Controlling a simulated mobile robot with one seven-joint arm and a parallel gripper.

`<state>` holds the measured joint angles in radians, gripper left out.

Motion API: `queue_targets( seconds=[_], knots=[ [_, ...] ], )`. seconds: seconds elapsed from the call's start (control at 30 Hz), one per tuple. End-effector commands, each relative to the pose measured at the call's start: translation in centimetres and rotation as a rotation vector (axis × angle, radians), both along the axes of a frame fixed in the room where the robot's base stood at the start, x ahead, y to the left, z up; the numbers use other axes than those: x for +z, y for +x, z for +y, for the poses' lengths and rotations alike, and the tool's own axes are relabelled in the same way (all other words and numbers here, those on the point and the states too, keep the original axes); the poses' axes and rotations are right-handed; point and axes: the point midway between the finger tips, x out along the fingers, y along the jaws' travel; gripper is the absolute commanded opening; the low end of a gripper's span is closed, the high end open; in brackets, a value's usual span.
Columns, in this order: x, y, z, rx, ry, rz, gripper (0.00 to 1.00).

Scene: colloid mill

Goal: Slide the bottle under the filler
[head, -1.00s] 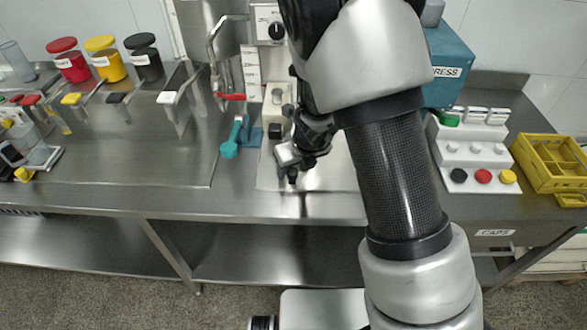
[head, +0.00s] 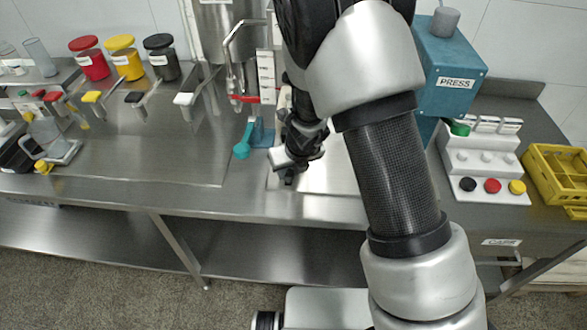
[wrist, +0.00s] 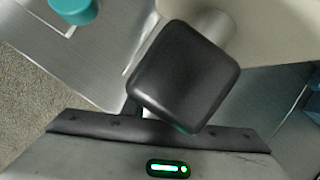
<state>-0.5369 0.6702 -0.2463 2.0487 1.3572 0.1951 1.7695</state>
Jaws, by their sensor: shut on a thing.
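My gripper (head: 288,172) hangs low over the pale metal plate at the front of the bench in the head view. It is shut, but my wrist hides its fingertips and the bottle between them. In the wrist view, a dark block with rounded corners fills the middle, in front of a pale rounded body, and hides the grip. I cannot tell which part this block is. The filler is not clearly identifiable; my arm covers the area behind the gripper.
A teal-handled lever (head: 243,148) stands close left of my gripper; its teal end shows in the wrist view (wrist: 74,8). The teal press (head: 447,75), cap rack (head: 485,160) and yellow crate (head: 553,172) are right. Several lidded jars stand back left.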

Motion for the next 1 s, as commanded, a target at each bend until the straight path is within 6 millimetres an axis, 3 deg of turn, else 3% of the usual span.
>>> queue_targets(
  seconds=[0.03, 0.13, 0.53, 0.67, 1.0],
  knots=[
    [0.2, 0.0, 0.7, 0.008, 0.011, -0.001, 0.29],
    [0.2, 0.0, 0.7, 0.008, 0.010, 0.000, 0.45],
    [1.0, -0.3, 0.2, 0.006, 0.005, 0.000, 0.45],
    [3.2, -0.9, -0.1, 0.006, 0.006, -0.002, 0.45],
    [11.1, -3.8, -1.5, 0.007, 0.008, -0.001, 0.45]
  ],
)
